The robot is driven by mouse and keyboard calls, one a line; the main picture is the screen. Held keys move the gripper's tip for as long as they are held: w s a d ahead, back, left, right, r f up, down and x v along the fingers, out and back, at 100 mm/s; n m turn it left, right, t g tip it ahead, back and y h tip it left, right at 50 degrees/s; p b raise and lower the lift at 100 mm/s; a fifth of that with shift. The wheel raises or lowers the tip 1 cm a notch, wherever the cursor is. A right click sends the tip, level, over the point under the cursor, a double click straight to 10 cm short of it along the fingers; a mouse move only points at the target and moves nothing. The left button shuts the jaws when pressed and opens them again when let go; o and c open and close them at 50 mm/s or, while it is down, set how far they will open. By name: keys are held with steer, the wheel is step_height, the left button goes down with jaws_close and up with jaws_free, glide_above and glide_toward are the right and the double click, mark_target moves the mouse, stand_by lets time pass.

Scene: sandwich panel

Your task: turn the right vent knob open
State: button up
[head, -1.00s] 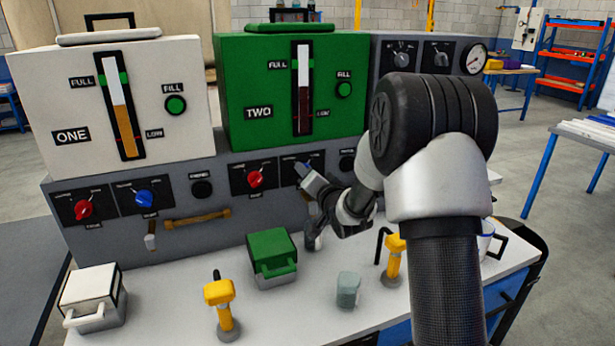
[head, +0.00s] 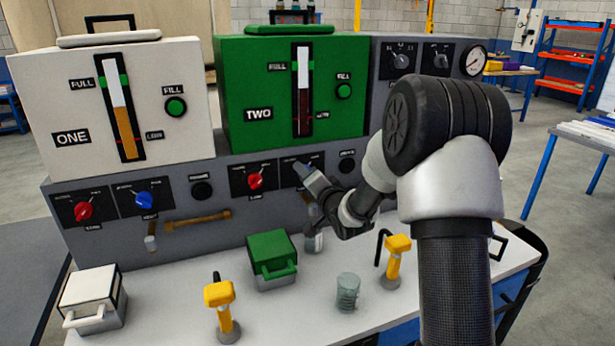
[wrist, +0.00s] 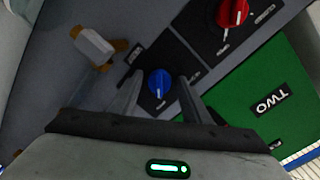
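The right blue knob (wrist: 159,80), which I take for the right vent knob, sits on a black plate in the wrist view. A white pointer mark runs down from it in that picture. My gripper (wrist: 160,90) is open, with one finger on each side of the knob. I cannot tell whether the fingers touch it. In the head view my gripper (head: 303,170) is at the panel below the green TWO tank (head: 258,90), and it hides the blue knob there.
A red knob (head: 256,181) is just left of my gripper; it also shows in the wrist view (wrist: 232,12). A white-tipped spout (wrist: 93,46) is near the left finger. The bench holds a green box (head: 272,258), yellow-topped posts (head: 398,245) and a glass jar (head: 347,292).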

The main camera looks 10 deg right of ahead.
steer(key=shift+o, duration=0.3)
steer(key=shift+r, duration=0.1)
steer(key=shift+s+d, duration=0.1)
steer(key=shift+s, duration=0.15)
steer(key=p+v, duration=0.2)
steer(key=v, duration=1.5)
